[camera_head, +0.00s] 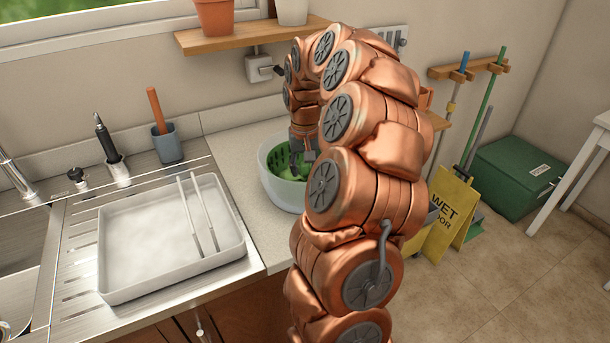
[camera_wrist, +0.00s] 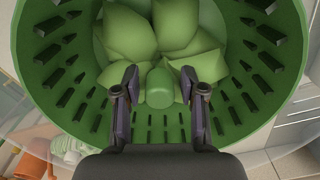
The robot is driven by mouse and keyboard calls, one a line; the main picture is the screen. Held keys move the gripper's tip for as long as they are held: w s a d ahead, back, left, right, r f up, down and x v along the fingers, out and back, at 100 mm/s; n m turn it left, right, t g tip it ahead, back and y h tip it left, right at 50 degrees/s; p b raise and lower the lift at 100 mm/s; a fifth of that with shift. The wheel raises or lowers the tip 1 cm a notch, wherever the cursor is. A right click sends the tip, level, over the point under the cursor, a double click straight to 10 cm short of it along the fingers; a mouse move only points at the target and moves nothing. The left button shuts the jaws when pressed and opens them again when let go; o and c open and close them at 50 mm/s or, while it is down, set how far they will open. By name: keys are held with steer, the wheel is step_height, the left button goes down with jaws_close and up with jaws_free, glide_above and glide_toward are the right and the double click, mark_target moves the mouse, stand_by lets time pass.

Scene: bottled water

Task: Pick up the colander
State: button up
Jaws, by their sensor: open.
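The green slotted colander (camera_wrist: 262,88) fills most of the wrist view, and its inside shows in the head view (camera_head: 277,158). It sits inside a pale, see-through outer bowl (camera_head: 284,193) on the counter. Several green, leaf-like pieces (camera_wrist: 130,32) lie in it. A rounded green post or knob (camera_wrist: 160,88) stands between my fingers; I cannot tell whether it belongs to the colander. My gripper (camera_wrist: 160,97) is open and pointed down over the colander, its two dark fingertips apart on either side of the post. In the head view, my arm hides the bowl's right side.
A white tray (camera_head: 120,292) with two thin rods (camera_head: 205,215) lies on the drainboard left of the bowl. A blue cup (camera_head: 168,149) stands near the wall. A wooden shelf (camera_head: 228,39) with pots hangs above. The counter between tray and bowl is clear.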

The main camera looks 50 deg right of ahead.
steer(key=shift+f, duration=1)
jaws_close()
